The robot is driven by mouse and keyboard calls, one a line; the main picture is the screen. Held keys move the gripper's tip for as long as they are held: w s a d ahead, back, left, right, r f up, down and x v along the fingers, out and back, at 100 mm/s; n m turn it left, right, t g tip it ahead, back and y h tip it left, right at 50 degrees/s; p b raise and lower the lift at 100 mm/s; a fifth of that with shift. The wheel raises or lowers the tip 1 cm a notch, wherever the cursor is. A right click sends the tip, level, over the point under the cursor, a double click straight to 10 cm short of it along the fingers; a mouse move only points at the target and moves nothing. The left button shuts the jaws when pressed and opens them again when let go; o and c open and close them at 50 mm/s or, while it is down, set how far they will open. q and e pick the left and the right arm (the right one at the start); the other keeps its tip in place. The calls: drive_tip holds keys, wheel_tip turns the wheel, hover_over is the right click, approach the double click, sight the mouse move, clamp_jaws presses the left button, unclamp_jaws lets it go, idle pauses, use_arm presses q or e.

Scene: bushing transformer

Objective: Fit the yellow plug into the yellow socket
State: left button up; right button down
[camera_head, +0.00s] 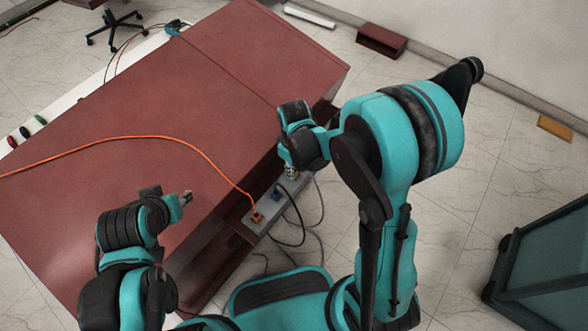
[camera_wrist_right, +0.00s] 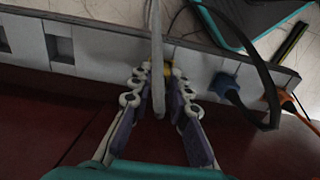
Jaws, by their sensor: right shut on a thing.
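A grey socket strip (camera_head: 268,207) runs along the edge of the red-brown desk. It also shows across the right wrist view (camera_wrist_right: 100,50). My right gripper (camera_head: 292,173) is at the strip's far end in the head view. In the right wrist view my right gripper (camera_wrist_right: 155,84) is shut, its fingertips against the strip. A small yellow patch (camera_wrist_right: 168,69) shows by the fingertips; the yellow plug is mostly hidden between the fingers. I cannot tell plug from socket there or how deep the plug sits. My left gripper (camera_head: 186,199) hovers over the desk, its opening unclear.
A blue plug (camera_wrist_right: 225,86) and an orange plug (camera_wrist_right: 285,98) sit in the strip beside my right gripper. A grey cable (camera_wrist_right: 158,50) passes between the fingers. An orange cable (camera_head: 150,137) crosses the desk (camera_head: 220,80). A dark cart (camera_head: 545,265) stands at right.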

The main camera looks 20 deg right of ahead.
use_arm(q)
drive_tip(key=shift+f, duration=0.15)
use_arm(e)
drive_tip(key=shift+f, duration=0.1)
drive_tip(key=c, duration=1.4)
unclamp_jaws()
drive_tip(key=shift+c, duration=0.2)
